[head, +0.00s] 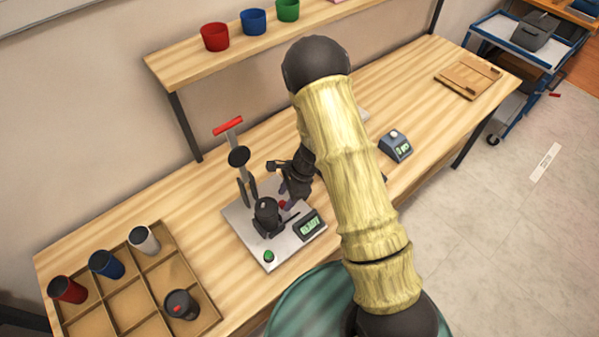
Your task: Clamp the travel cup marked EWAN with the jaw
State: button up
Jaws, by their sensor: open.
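A black cup (267,213) stands upright on the grey plate of the marking station (242,222). No name can be read on it from here. A dark fixture shows around its base, but I cannot tell whether the jaw touches the cup. A small red part (282,204) shows just right of the cup, close to my fingers. My gripper (279,178) is open, just above and right of the cup, with nothing visible between its fingers. A post with a red handle (228,126) rises behind the cup. Another black cup (181,304) sits in the tray.
A divided wooden tray (125,305) at left also holds red (67,289), blue (106,264) and white (144,239) cups. A display (309,225) and green button (269,256) sit on the plate. A blue-grey device (395,146) stands to the right. A shelf (175,70) runs behind.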

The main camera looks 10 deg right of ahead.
jog(key=v, duration=1.6)
jog(key=shift+b, duration=0.45)
jog(key=shift+s+f, duration=0.1)
jog(key=shift+s+d, duration=0.1)
jog(key=s+d+r+n+t+h, duration=0.1)
jog(key=s+d+r+n+h, duration=0.1)
jog(key=s+d+r+n, duration=0.2)
jog(key=s+d+r+n+t+h, duration=0.2)
jog(key=s+d+r+n, duration=0.2)
jog(key=s+n, duration=0.4)
jog(key=n, duration=0.3)
jog(key=shift+s+r+n+t, duration=0.2)
jog(key=shift+s+n+t, duration=0.1)
jog(key=shift+s, duration=0.1)
